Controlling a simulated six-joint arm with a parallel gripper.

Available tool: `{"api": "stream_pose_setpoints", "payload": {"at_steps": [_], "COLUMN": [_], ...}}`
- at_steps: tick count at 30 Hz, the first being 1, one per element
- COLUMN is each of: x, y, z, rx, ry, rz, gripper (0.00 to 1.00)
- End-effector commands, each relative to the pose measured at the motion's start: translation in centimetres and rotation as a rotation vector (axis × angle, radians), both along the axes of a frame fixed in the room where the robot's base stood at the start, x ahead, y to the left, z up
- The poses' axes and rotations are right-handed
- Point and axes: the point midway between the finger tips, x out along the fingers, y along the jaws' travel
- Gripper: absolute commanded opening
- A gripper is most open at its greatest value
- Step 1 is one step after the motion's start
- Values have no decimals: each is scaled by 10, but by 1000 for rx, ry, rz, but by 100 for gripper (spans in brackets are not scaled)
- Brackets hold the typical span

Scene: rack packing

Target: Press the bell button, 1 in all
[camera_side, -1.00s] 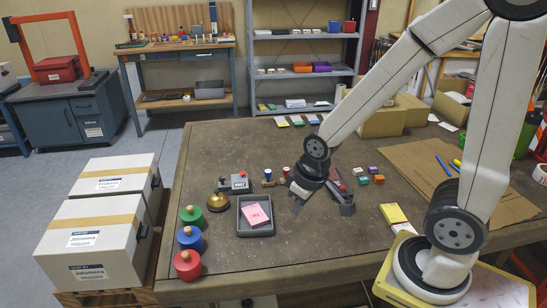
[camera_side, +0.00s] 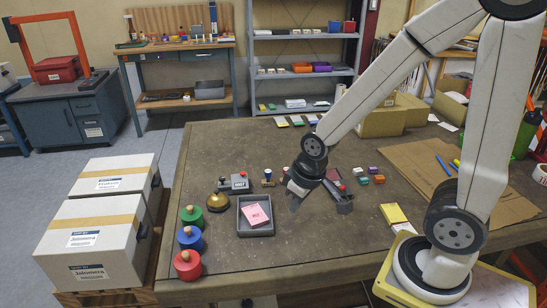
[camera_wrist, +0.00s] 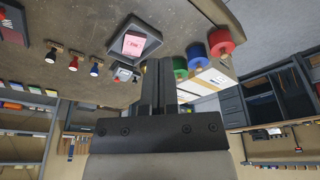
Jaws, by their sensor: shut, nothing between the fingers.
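A brass dome bell (camera_side: 218,201) stands on the table left of centre, behind the grey tray's left corner. My gripper (camera_side: 295,204) is above the table, right of the tray and well apart from the bell. Its fingers are together and empty, pointing ahead in the wrist view (camera_wrist: 158,66).
A grey tray (camera_side: 256,232) with a pink note sits between bell and gripper. Green (camera_side: 192,216), blue (camera_side: 189,238) and red (camera_side: 187,265) knobbed cylinders line the left edge.

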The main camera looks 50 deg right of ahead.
Motion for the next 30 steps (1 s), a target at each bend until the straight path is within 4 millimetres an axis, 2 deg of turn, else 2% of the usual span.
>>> {"api": "stream_pose_setpoints", "payload": {"at_steps": [8, 20, 30], "x": [45, 151, 233], "y": [-8, -29, -48], "z": [0, -8, -24], "rx": [-40, -143, -238], "ry": [-59, -206, -329], "rz": [67, 233, 381], "gripper": [0, 0, 0]}}
